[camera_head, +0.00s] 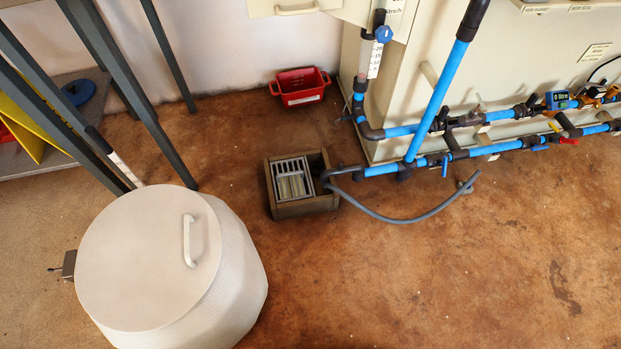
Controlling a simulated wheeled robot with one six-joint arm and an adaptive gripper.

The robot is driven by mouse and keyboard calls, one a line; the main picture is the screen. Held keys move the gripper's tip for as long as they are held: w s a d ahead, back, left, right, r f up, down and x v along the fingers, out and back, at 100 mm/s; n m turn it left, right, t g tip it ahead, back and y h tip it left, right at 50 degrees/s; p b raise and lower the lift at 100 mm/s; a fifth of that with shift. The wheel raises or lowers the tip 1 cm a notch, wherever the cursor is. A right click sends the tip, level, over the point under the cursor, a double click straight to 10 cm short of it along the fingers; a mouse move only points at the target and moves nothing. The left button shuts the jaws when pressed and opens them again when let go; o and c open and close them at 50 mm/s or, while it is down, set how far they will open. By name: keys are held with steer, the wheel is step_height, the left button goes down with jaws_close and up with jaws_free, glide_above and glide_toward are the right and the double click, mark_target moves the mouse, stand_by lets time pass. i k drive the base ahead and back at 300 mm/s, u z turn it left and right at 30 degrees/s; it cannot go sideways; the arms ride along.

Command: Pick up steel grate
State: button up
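A light grey steel grate (292,179) with parallel bars sits in the left part of a square brown box-like frame (306,209) on the floor, near the middle of the head view. The right part of the frame looks open and dark. A grey hose end and a dark pipe reach the frame's right side, close to the grate's right edge. My gripper is not in view.
A large white lidded drum (150,258) stands at the lower left. A red bin (301,87) lies behind the frame. Blue pipes (437,99) and a grey hose (400,219) run along the right. The brown floor (400,290) in front is clear.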

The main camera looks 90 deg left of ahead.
mark_target(301, 173)
steer(key=z, duration=4.85)
steer(key=k, duration=2.75)
steer(key=z, duration=0.15)
